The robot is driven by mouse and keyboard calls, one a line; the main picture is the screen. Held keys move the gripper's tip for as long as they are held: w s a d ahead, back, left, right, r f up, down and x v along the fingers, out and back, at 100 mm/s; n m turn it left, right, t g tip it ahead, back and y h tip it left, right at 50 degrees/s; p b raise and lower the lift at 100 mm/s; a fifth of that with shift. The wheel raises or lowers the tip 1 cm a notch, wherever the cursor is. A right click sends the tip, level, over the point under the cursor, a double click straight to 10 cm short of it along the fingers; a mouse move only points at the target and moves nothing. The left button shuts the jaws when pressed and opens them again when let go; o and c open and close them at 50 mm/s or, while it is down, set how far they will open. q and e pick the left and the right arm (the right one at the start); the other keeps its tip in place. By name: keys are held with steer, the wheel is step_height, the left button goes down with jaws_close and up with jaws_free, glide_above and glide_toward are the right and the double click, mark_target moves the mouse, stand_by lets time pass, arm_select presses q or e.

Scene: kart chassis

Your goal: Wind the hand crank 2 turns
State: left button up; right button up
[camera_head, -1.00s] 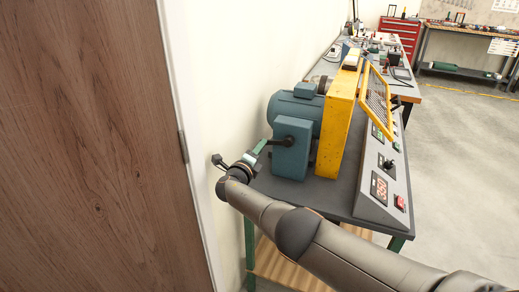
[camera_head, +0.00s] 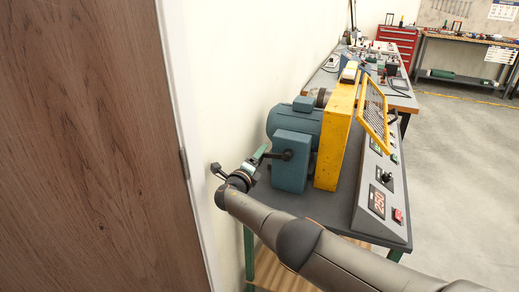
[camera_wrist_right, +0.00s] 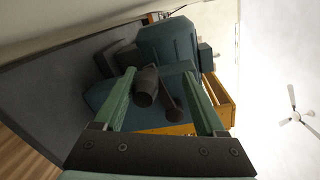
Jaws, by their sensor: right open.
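The hand crank is a dark arm (camera_head: 275,155) on the end of a teal machine box (camera_head: 290,170), pointing left in the head view. My right gripper (camera_head: 262,153) has green fingers and is at the crank's outer end. In the right wrist view, the dark crank grip (camera_wrist_right: 146,86) lies between the two open fingers of my right gripper (camera_wrist_right: 165,92), closer to the left one. The grip points toward the camera, with the crank's hub end (camera_wrist_right: 180,117) beside it. I cannot tell whether a finger touches the grip. My left gripper is not in view.
The machine stands on a grey bench (camera_head: 330,212) close to a pale wall (camera_head: 240,90). A yellow guard (camera_head: 337,135) and a sloped control panel (camera_head: 378,195) with a red display are right of the crank. A wooden door (camera_head: 80,150) is at the left.

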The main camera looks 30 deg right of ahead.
steer(key=r+p, duration=0.1)
steer(key=s+r+p, duration=0.1)
steer(key=p, duration=0.1)
steer(key=r+p, duration=0.1)
steer(key=shift+s+a+r+p, duration=0.3)
steer(key=shift+a+p, duration=0.05)
steer(key=s+a+r, duration=0.2)
steer(key=s+r, duration=0.1)
steer(key=s, duration=0.2)
steer(key=s+a+r+p, duration=0.1)
steer(key=s+a+r, duration=0.2)
steer(key=s, duration=0.3)
steer(key=shift+a+r+p, duration=0.15)
steer(key=shift+r+p, duration=0.15)
steer(key=shift+r, duration=0.25)
